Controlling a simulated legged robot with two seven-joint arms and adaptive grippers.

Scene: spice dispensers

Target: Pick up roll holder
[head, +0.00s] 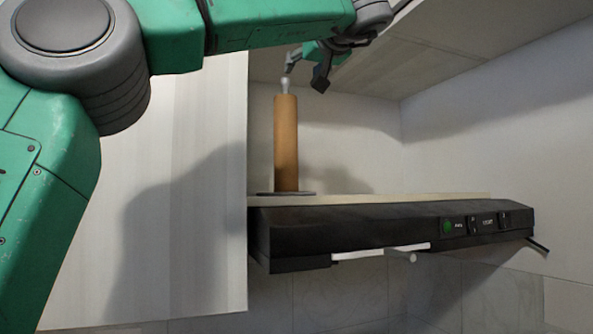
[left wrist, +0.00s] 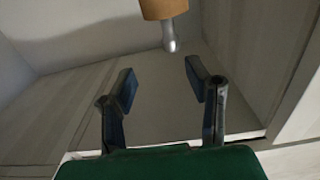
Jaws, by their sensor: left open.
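The roll holder (head: 286,145) stands upright on the shelf above the black range hood, with a brown roll on a dark round base and a silver knob on top. In the left wrist view the knob and the end of the brown roll (left wrist: 167,20) show at the top, beyond the open fingertips (left wrist: 160,85). The knob lies roughly in line with the gap, and nothing is held. My right gripper is not in view.
The shelf (head: 400,198) sits on the black range hood (head: 350,228), which has buttons at its right. A light cabinet panel (head: 190,200) stands close at the left. Walls close off the back and right. The shelf right of the holder is clear.

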